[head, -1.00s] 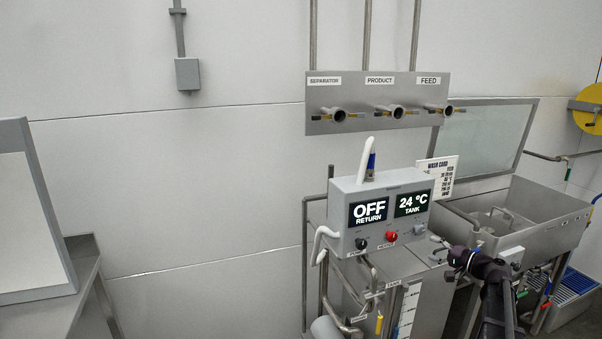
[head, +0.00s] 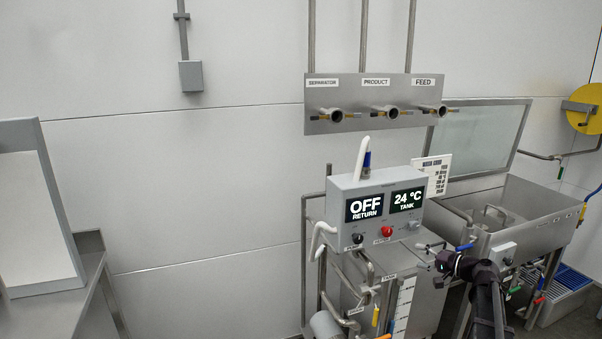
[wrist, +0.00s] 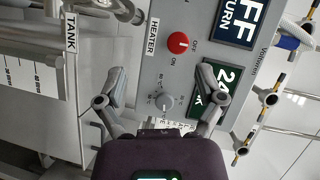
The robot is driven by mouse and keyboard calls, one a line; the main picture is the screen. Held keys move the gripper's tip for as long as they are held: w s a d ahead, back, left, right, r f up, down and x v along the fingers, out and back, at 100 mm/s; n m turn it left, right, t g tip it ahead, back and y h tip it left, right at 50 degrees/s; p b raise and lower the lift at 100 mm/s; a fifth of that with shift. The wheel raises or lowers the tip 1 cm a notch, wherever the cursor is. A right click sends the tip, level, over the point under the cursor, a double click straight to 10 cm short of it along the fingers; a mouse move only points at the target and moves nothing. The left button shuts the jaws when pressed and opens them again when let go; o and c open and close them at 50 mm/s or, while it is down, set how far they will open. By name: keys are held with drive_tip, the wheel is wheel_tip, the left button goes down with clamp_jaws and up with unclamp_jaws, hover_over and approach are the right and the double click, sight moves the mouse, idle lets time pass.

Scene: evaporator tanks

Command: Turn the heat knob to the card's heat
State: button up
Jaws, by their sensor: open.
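The control box (head: 375,203) carries displays reading "OFF RETURN" and "24 °C TANK". The grey heat knob (wrist: 165,101) has a printed scale, too small to read; it also shows on the box's lower right in the head view (head: 413,224). The wash card (head: 437,172) stands behind the box's right end; its lines are too small to read surely. My gripper (wrist: 163,72) is open, its fingers apart on either side of the grey knob in the wrist view. Contact cannot be told. In the head view my gripper (head: 436,252) is just below and right of the knob.
The red heater knob (wrist: 178,43), marked OFF and ON, is close by; a black pump knob (head: 357,238) is further left. A white hose (head: 322,238) hangs at the box's left. A steel sink (head: 520,215) stands to the right. Pipe valves (head: 380,111) are above.

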drive_tip(key=s+a+f+n+g+h+p, duration=0.3)
drive_tip(key=s+a+f+g, duration=0.15)
drive_tip(key=s+a, duration=0.4)
drive_tip(key=s+a+f+n+g+h+p, duration=0.25)
drive_tip(key=s+a+g, duration=0.25)
drive_tip(key=s+a, duration=0.4)
drive_tip(key=s+a+n+g+h+p, duration=0.1)
drive_tip(key=s+a+g+h+p, duration=0.1)
drive_tip(key=s+h, duration=0.4)
drive_tip(key=shift+s+p, duration=0.4)
drive_tip(key=shift+s, duration=0.3)
idle(0.8)
drive_tip(key=shift+w, duration=0.1)
